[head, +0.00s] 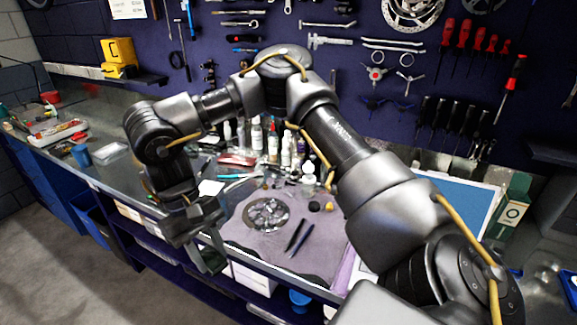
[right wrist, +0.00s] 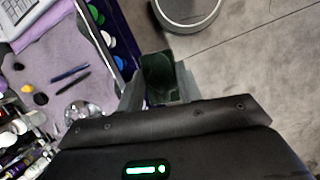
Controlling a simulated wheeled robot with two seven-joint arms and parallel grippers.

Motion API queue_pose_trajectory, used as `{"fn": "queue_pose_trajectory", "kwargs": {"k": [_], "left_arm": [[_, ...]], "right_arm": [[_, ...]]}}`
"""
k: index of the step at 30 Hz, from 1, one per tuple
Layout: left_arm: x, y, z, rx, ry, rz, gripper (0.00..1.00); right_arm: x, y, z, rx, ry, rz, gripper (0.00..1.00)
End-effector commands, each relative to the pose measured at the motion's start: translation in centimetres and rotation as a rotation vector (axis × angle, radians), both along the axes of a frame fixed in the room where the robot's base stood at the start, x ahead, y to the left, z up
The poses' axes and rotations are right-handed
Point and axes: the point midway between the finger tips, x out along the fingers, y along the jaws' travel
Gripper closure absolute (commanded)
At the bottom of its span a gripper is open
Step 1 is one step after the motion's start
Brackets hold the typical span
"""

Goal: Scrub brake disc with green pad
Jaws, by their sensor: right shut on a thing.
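The brake disc (head: 266,213) lies flat on a grey-purple mat (head: 325,250) on the bench. In the right wrist view part of the disc (right wrist: 84,110) shows at lower left, cut off by my gripper body. My right gripper (head: 208,258) is left of the disc and apart from it, out by the bench's front edge. In the right wrist view its fingers are shut on a dark green pad (right wrist: 161,76), with floor behind it. My left gripper is in neither view.
Two dark slim tools (head: 300,238) and small round pots (head: 314,206) lie on the mat right of the disc. Several bottles (head: 272,142) stand behind it. A blue-topped panel (head: 455,205) is at right. Open shelves with bins (head: 253,280) sit below the bench edge.

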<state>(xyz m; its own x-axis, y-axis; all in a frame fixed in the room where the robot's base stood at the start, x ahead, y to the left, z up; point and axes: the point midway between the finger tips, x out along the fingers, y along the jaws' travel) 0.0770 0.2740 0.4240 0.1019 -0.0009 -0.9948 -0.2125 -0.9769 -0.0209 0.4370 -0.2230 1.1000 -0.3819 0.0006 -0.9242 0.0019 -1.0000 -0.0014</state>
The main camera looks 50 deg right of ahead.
Motion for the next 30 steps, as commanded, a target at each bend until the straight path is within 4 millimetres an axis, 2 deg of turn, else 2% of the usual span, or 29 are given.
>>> {"fn": "queue_pose_trajectory", "kwargs": {"k": [6, 8, 11, 16, 20, 24, 30], "left_arm": [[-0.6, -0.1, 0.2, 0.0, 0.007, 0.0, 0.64], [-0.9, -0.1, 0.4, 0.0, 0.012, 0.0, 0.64], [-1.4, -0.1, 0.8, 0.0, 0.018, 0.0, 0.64], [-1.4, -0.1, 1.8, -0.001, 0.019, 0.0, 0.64], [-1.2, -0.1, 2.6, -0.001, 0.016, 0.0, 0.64], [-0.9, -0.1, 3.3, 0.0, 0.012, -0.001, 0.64], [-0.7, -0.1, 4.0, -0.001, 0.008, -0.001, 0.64]], "right_arm": [[0.3, 0.5, -0.2, -0.001, 0.0, 0.077, 0.87], [0.6, 0.7, -0.4, -0.002, 0.0, 0.159, 0.87], [1.4, 1.2, -0.8, -0.008, -0.002, 0.387, 0.87], [3.5, 1.4, -1.9, -0.011, 0.001, 0.959, 0.87], [5.4, 0.5, -2.7, -0.005, -0.001, 1.443, 0.87], [7.4, -1.6, -3.6, 0.001, -0.004, 1.937, 0.87], [9.3, -5.3, -4.6, 0.006, -0.013, 2.458, 0.87]]}}
